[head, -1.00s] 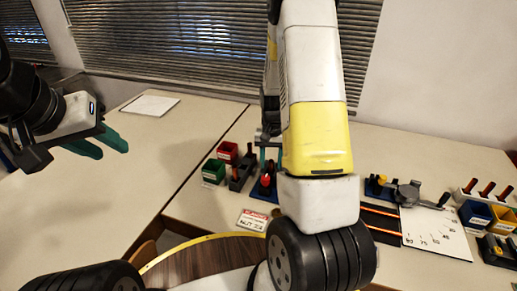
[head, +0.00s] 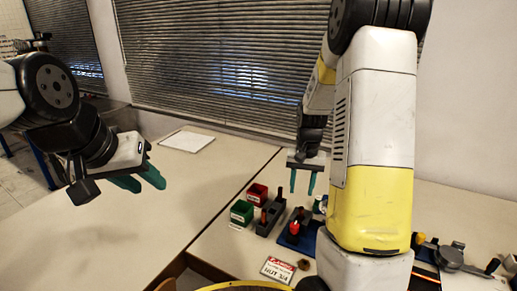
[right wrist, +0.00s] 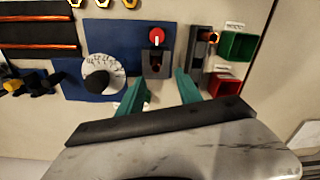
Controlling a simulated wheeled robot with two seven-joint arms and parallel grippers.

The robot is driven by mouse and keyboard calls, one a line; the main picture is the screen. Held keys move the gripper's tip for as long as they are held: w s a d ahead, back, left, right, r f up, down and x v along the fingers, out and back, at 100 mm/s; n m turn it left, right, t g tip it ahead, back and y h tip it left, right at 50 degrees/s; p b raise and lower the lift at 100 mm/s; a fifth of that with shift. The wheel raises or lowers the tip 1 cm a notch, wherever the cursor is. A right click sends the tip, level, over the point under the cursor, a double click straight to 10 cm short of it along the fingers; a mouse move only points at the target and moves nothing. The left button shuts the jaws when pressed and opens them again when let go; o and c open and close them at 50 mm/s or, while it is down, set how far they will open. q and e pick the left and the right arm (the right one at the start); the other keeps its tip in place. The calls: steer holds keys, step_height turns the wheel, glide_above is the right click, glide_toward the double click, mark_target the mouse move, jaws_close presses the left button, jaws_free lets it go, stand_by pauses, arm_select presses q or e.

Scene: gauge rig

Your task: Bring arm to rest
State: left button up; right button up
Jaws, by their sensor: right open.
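My right gripper (head: 302,189) hangs fingers-down over the far part of the right table in the head view, open and empty. In the right wrist view its two teal fingers (right wrist: 158,90) stand apart over the bench, with a dial on a blue base (right wrist: 103,72) and a block with a red knob (right wrist: 155,52) beyond them. My right forearm covers much of the right table in the head view. My left gripper (head: 150,186) is held at the left over the left table, its teal fingers apart and nothing between them.
A green bin (head: 242,213) and a red bin (head: 257,193) stand near the table seam, beside a dark block (head: 270,219). A label card (head: 278,270) lies in front. White paper (head: 187,141) lies on the otherwise clear left table (head: 120,235). Window blinds (head: 220,60) rise behind.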

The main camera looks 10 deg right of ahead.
steer(key=s+a+r+n+t+y, duration=0.1)
steer(key=s+a+r, duration=0.2)
steer(key=r, duration=0.3)
steer(key=s+a+r+n+t, duration=0.1)
steer(key=s+a+r+t, duration=0.1)
steer(key=s+r, duration=0.35)
steer(key=s+a+r+n+t+y, duration=0.1)
steer(key=s+a+r+n+t, duration=0.1)
steer(key=s+a+r, duration=0.3)
steer(key=s+r, duration=0.3)
steer(key=s, duration=0.3)
steer(key=shift+r+n+t, duration=0.3)
steer(key=shift+n+t, duration=0.1)
steer(key=shift+s+a, duration=0.1)
